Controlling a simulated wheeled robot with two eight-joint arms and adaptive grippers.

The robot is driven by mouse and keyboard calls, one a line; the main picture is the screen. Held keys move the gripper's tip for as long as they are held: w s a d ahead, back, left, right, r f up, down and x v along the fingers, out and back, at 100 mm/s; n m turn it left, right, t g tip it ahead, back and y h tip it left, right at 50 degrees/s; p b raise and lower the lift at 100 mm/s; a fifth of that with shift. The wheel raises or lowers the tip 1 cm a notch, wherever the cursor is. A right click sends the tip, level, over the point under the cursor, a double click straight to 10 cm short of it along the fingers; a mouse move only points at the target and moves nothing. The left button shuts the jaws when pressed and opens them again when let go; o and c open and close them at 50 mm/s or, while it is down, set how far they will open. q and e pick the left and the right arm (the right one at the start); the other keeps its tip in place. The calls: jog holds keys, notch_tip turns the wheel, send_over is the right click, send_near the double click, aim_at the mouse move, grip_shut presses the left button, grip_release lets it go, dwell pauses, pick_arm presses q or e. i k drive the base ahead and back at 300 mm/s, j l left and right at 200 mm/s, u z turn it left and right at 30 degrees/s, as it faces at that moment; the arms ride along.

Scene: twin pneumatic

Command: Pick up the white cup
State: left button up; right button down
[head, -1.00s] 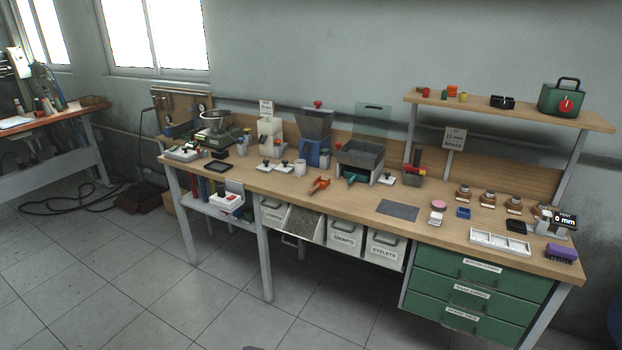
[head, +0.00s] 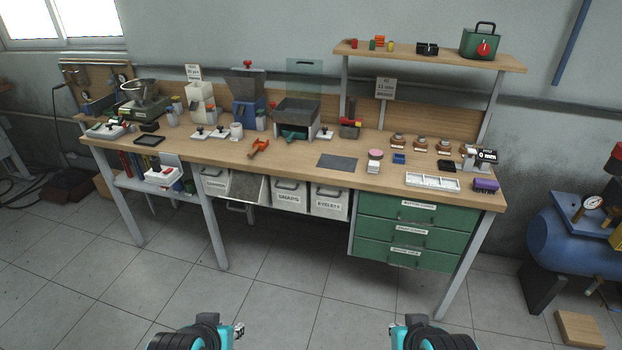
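The white cup (head: 236,131) is small and stands upright on the wooden workbench (head: 290,153), left of the middle. It is beside white-based pieces with dark knobs and in front of the blue hopper machine. My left gripper (head: 238,331) and my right gripper (head: 396,332) are at the bottom edge of the head view, low in front of the bench and far from the cup. Only parts of them show, so their fingers cannot be made out.
An orange tool (head: 259,147) lies right of the cup. A white dispenser (head: 201,101) and the blue hopper machine (head: 248,103) stand behind it. Green drawers (head: 405,231) are under the bench at right. A blue compressor (head: 575,245) stands at far right. The floor in front is clear.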

aim_at(236, 132)
jog(key=i+j+z, duration=0.2)
jog(key=i+j, duration=0.8)
jog(key=i+j+z, duration=0.25)
jog(key=i+j, duration=0.9)
